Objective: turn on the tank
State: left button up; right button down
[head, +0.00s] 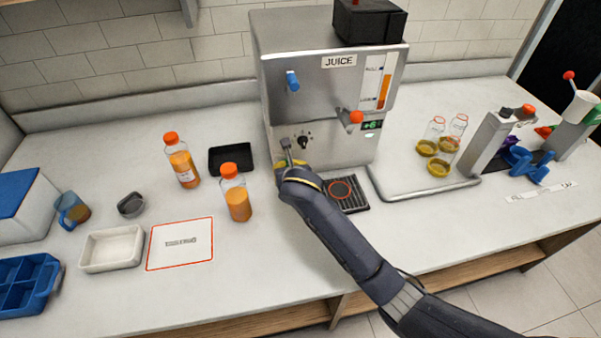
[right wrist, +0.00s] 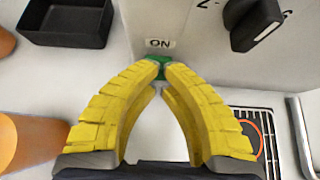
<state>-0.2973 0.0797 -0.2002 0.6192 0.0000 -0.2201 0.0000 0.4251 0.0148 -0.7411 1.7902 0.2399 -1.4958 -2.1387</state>
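The steel tank (head: 325,95) labelled JUICE stands at the back of the counter. A green button (right wrist: 159,60) sits under an ON label (right wrist: 160,43) on its front in the right wrist view. My right gripper (head: 284,167) is low at the tank's front left. In the right wrist view its yellow fingers (right wrist: 161,67) converge with their tips together at the green button, partly covering it. I cannot tell whether the button is pressed in. A black knob (right wrist: 256,24) is to the right of the button; it also shows in the head view (head: 304,140). My left gripper is out of view.
Two orange-capped juice bottles (head: 182,165) (head: 236,195) and a black tray (head: 222,157) stand left of my right gripper. A drip grate (head: 352,203) lies in front of the tank. A tray (head: 400,186) with glass bottles is at the right.

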jog(key=shift+a, duration=0.1)
jog(key=shift+r, duration=0.75)
dwell(0.3)
jog(key=v, duration=1.3)
jog(key=shift+s+f, duration=0.35)
